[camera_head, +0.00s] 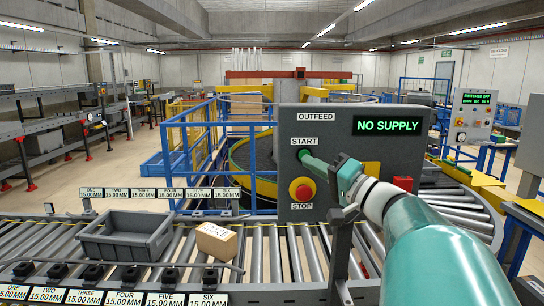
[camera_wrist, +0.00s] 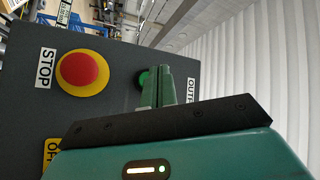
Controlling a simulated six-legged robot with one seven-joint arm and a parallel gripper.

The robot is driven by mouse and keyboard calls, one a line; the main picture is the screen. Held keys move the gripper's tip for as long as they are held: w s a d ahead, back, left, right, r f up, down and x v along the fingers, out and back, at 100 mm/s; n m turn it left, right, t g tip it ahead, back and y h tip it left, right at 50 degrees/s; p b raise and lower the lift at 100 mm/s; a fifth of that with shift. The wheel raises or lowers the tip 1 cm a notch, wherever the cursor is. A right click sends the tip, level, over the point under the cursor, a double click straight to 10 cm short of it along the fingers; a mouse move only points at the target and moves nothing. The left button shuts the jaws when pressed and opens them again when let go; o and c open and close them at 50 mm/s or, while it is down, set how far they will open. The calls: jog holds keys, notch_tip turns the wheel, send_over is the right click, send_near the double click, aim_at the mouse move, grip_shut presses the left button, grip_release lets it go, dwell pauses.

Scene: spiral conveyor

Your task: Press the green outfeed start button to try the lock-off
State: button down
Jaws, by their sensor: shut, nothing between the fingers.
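The dark grey outfeed control box (camera_head: 345,192) stands above the roller conveyor, with a display reading NO SUPPLY (camera_head: 388,125). The green start button (camera_wrist: 143,79) shows partly in the wrist view, its rest hidden behind my fingers. In the head view my fingertips cover the place just under the START label (camera_head: 305,141). My gripper (camera_head: 309,160) is shut and empty, its fingertips at the button; I cannot tell whether they touch it. The red stop button (camera_head: 302,190) on a yellow ring sits below, and it also shows in the wrist view (camera_wrist: 82,69).
A grey tote (camera_head: 125,236) and a cardboard box (camera_head: 216,241) sit on the roller conveyor at left. A second panel (camera_head: 471,114) at right reads SWITCHED OFF. Blue and yellow guard rails (camera_head: 190,140) stand behind the conveyor.

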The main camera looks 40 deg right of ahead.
jog(key=shift+s+a, duration=0.5)
jog(key=shift+s, duration=0.2)
jog(key=shift+s+a, duration=0.45)
jog(key=shift+s, duration=0.25)
jog(key=w+a+f+n+g+y, duration=0.15)
jog(key=a+f+g, duration=0.35)
jog(key=a, duration=0.5)
jog(key=a+f+n+g+y, duration=0.2)
jog(key=a+f+g+y, duration=0.1)
jog(key=a+f, duration=0.55)
jog(key=s+a+f+n+g+h, duration=0.6)
jog(key=s+a+f+h, duration=0.2)
jog(key=f, duration=0.3)
jog(key=shift+s+f+g, duration=0.3)
jog(key=shift+s+f, duration=0.1)
jog(key=shift+s, duration=0.5)
